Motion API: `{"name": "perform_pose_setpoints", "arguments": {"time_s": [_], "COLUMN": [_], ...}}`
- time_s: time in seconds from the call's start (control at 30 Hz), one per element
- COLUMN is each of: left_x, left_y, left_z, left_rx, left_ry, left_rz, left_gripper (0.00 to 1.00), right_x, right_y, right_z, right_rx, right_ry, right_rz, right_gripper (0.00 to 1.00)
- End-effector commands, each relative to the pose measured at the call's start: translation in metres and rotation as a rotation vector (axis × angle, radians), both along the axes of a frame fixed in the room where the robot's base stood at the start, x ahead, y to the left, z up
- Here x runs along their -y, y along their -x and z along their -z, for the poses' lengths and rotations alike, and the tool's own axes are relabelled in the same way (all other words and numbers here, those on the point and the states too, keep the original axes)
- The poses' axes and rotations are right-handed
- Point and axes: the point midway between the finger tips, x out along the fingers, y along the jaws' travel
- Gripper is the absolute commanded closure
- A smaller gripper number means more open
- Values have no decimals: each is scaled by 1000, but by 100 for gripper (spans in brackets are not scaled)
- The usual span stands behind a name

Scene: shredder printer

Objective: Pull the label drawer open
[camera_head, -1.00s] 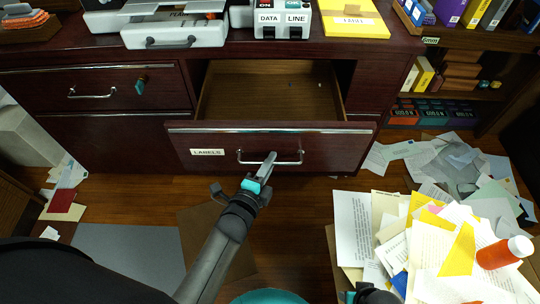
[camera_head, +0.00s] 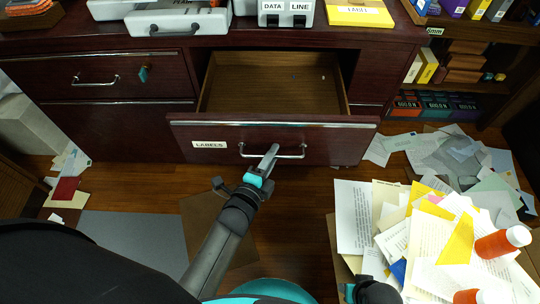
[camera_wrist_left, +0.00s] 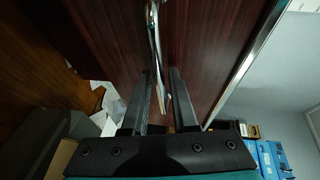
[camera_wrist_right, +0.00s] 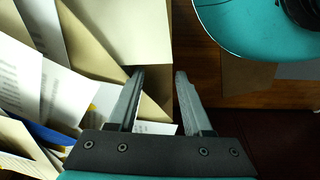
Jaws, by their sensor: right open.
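The label drawer (camera_head: 340,142), dark red wood with a white LABELS tag (camera_head: 209,145), stands pulled out of the desk. Its wooden inside (camera_head: 270,85) shows almost empty, with a few small specks. My left gripper (camera_head: 268,160) is at its metal bar handle (camera_head: 290,157). My right gripper (camera_wrist_right: 156,75) is open and empty, above loose papers, low in the head view.
Papers (camera_head: 420,235) with an orange bottle (camera_head: 500,243) are heaped at the lower right. More sheets (camera_head: 450,155) lie by the shelves. A closed drawer (camera_head: 100,80) is left of the open one. Cases (camera_head: 180,22) stand on the desk top.

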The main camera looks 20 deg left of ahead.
Motion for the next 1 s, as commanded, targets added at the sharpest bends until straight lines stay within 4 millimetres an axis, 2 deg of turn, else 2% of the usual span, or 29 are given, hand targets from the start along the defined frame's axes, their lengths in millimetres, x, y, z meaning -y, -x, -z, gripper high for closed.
{"name": "perform_pose_setpoints", "arguments": {"time_s": [0.17, 0.27, 0.7, 1.0], "left_x": [-1, -2, -10, -16], "left_y": [7, 17, 83, 129], "left_z": [-2, -4, -16, -25], "left_rx": [-1, -2, -3, -2], "left_ry": [0, 0, 0, -1], "left_rz": [0, -1, -2, -2], "left_gripper": [73, 73, 73, 73], "right_x": [1, 7, 25, 38], "right_y": [-2, 2, 25, 43], "right_z": [-1, 10, 41, 56], "right_rx": [8, 0, -4, -5], "right_ry": [1, 10, 28, 40], "right_rz": [-1, -4, -6, -7], "right_gripper": [50, 50, 50, 50]}}
